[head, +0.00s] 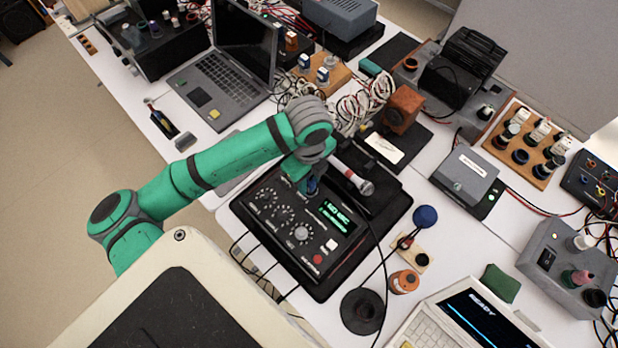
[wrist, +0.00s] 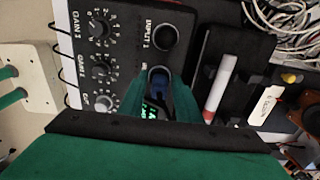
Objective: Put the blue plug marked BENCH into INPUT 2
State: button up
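The blue plug (wrist: 160,79) is between the green fingertips of my gripper (wrist: 160,92), which look closed on its sides. In the wrist view it is in front of a round socket, whose pale ring shows above it. How deep it sits, and any marking on it, I cannot tell. An empty socket labelled INPUT 1 (wrist: 166,38) is just above it in that view. In the head view my gripper (head: 311,181) is at the upper part of the black mixer unit (head: 276,236), with a bit of blue showing beneath it.
A microphone with a red band (head: 350,175) lies right of my gripper; it also shows in the wrist view (wrist: 220,90). The mixer has several knobs and a lit green display (head: 336,215). A blue ball-topped item (head: 425,216) and an orange jar (head: 404,282) stand further right.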

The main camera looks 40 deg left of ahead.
aim_at(309, 179)
jog(key=shift+o, duration=0.4)
jog(key=shift+r, duration=0.1)
notch_tip(309, 179, up, 11)
jog(key=shift+f, duration=0.15)
dwell(0.4)
